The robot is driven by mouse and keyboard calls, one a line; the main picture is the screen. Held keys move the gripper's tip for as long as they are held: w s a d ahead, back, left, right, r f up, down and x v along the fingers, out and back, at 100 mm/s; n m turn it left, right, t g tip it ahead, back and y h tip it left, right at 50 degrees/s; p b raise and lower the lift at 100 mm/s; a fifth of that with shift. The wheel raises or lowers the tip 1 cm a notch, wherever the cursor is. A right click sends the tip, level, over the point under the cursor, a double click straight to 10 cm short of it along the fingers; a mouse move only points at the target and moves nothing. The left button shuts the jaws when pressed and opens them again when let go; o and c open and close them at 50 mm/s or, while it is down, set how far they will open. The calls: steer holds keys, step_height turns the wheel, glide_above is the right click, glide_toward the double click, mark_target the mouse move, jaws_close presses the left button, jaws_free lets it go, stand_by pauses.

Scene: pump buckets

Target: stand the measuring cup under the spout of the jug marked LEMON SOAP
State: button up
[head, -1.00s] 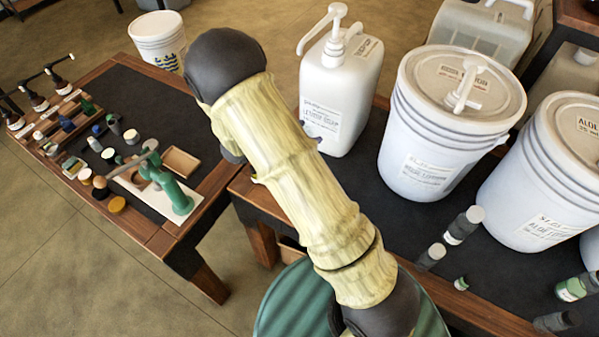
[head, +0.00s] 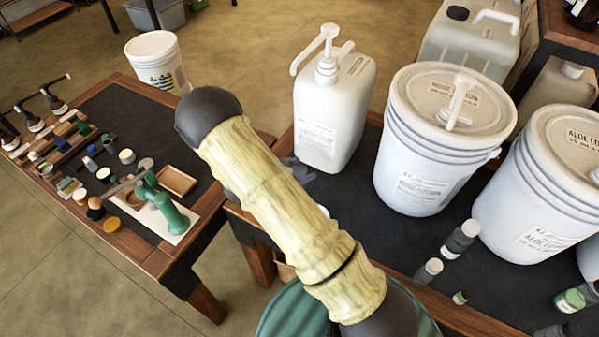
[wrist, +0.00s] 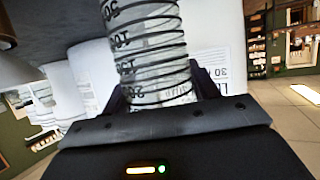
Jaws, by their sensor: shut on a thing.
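The white pump jug (head: 335,110) stands on the dark mat of the right-hand bench in the head view. Its spout points left, and its front label is too blurred to read surely. In the wrist view the clear measuring cup (wrist: 148,50), with black graduation lines and numbers, is between the fingers of my gripper (wrist: 160,88), which is shut on it. A white labelled surface (wrist: 222,65) is close behind the cup. In the head view my arm hides most of the gripper and cup, so I cannot tell whether the cup is under the spout.
Large white pump buckets (head: 425,180) (head: 535,220) stand right of the jug. Small bottles (head: 460,238) stand at the bench front. A lower bench (head: 110,90) at left holds small jars and a green press (head: 165,205). A white bucket (head: 155,60) is behind it.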

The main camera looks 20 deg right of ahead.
steer(key=shift+f, duration=0.85)
steer(key=shift+f, duration=0.2)
steer(key=o, duration=1)
steer(key=shift+c, duration=0.2)
steer(key=shift+r, duration=0.15)
steer(key=shift+a+r, duration=0.1)
steer(key=shift+a, duration=0.1)
steer(key=b+v, duration=0.1)
steer(key=v, duration=1)
steer(key=shift+a+r, duration=0.25)
